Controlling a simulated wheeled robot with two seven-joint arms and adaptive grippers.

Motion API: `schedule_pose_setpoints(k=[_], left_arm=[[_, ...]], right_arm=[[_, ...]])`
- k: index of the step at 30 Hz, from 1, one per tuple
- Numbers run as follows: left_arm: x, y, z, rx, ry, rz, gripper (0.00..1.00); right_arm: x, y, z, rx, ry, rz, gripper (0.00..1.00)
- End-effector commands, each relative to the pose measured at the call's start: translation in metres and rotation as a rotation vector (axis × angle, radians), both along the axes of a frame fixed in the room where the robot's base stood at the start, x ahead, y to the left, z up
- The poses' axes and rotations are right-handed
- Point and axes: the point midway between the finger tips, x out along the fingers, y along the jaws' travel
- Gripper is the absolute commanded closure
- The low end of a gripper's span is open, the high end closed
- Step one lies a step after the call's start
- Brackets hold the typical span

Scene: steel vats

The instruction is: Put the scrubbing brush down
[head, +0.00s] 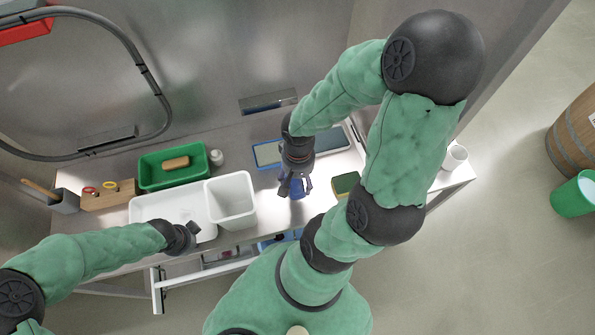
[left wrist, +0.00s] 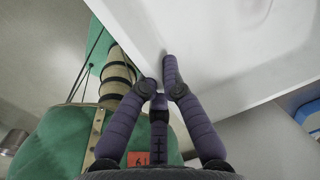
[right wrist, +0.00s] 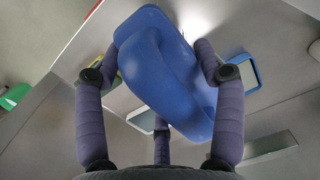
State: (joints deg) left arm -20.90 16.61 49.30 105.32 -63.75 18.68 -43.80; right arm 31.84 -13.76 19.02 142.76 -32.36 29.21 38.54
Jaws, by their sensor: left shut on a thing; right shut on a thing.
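My right gripper (head: 296,192) is shut on the blue scrubbing brush (right wrist: 165,75), whose looped handle fills the middle of the right wrist view. In the head view only a little of the brush (head: 297,187) shows between the fingers, over the table right of the white bin. Its underside is hidden, and I cannot tell whether it touches the table. My left gripper (head: 192,238) is at the front edge of the shallow white tray (head: 150,208). In the left wrist view its fingers (left wrist: 160,85) are closed together at the tray's rim (left wrist: 205,112).
A white bin (head: 233,215) stands right of the white tray. Behind are a green tray (head: 150,180) with a brown block (head: 176,163) and a small white jar (head: 217,157). A blue-rimmed flat tray (head: 267,153) lies behind my right gripper. A sponge (head: 345,183) lies to its right.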

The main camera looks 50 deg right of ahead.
Motion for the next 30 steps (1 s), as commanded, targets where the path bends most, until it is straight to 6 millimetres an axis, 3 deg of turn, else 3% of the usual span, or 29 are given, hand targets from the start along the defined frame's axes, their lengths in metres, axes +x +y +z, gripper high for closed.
schedule_pose_setpoints(k=[3, 7, 18, 30], left_arm=[[0.0, 0.0, 0.0, 0.0, 0.0, 0.0, 1.0], [0.0, 0.0, 0.0, 0.0, 0.0, 0.0, 1.0], [0.0, 0.0, 0.0, 0.0, 0.0, 0.0, 1.0], [0.0, 0.0, 0.0, 0.0, 0.0, 0.0, 1.0]], right_arm=[[-0.017, 0.003, -0.004, 0.0, 0.001, 0.022, 0.66], [-0.023, 0.004, -0.013, -0.002, 0.003, 0.033, 0.66], [-0.023, 0.005, -0.06, 0.002, 0.002, 0.032, 0.66], [-0.023, 0.005, -0.083, 0.002, 0.002, 0.032, 0.66]])
